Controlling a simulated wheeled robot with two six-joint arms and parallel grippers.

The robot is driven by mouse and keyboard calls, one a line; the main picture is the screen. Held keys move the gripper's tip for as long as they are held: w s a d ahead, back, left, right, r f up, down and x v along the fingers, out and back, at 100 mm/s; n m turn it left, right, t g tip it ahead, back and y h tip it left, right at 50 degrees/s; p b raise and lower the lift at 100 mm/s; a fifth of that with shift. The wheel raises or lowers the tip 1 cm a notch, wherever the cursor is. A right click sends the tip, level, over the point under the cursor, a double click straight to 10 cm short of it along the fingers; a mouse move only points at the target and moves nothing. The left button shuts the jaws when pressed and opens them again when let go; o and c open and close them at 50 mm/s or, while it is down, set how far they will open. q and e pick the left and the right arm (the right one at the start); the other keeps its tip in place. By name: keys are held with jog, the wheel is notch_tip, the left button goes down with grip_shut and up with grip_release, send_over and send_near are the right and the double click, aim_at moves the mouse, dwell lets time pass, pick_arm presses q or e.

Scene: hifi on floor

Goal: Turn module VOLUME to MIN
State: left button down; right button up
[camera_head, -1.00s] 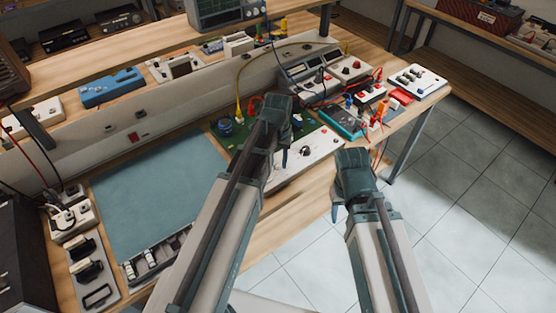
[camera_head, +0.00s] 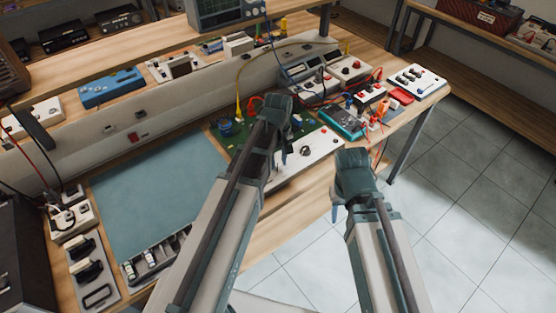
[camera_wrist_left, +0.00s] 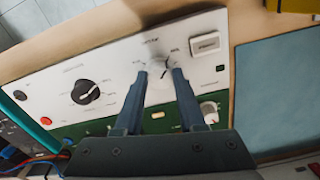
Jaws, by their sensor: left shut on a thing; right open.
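A white module panel (camera_wrist_left: 110,60) on a green board fills much of the left wrist view. It also shows in the head view (camera_head: 318,150), partly hidden by my left arm. My left gripper (camera_wrist_left: 158,74) is shut on a light round knob (camera_wrist_left: 157,66) near the panel's middle, with one finger on each side. The small print around this knob is too blurred to read surely, and its pointer cannot be made out. In the head view my left gripper (camera_head: 281,158) reaches down at the panel. My right gripper (camera_head: 338,207) is open and empty, in front of the bench edge.
A black knob (camera_wrist_left: 86,91), a red button (camera_wrist_left: 45,121) and a white block (camera_wrist_left: 205,43) sit on the same panel. Several instruments with cables (camera_head: 350,68) crowd the bench's far right. A blue-grey mat (camera_head: 150,195) lies clear on the left.

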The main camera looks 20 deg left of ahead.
aim_at(279, 164)
dwell(0.5)
pick_arm(q)
jog(key=c, duration=0.5)
grip_release()
notch_tip(279, 164, up, 14)
jog(key=p, duration=1.3)
jog(key=shift+p, duration=0.4)
jog(key=shift+f, duration=0.15)
jog(key=s+d+f+m+y+b, duration=0.1)
jog(key=s+d+f+m+b, duration=0.1)
jog(key=s+d+m, duration=0.8)
jog(key=s+m, duration=0.1)
jog(key=s, duration=0.3)
jog(key=shift+s+d+f+m+b, duration=0.2)
jog(key=shift+d+m+b, duration=0.1)
jog(key=shift+m, duration=0.1)
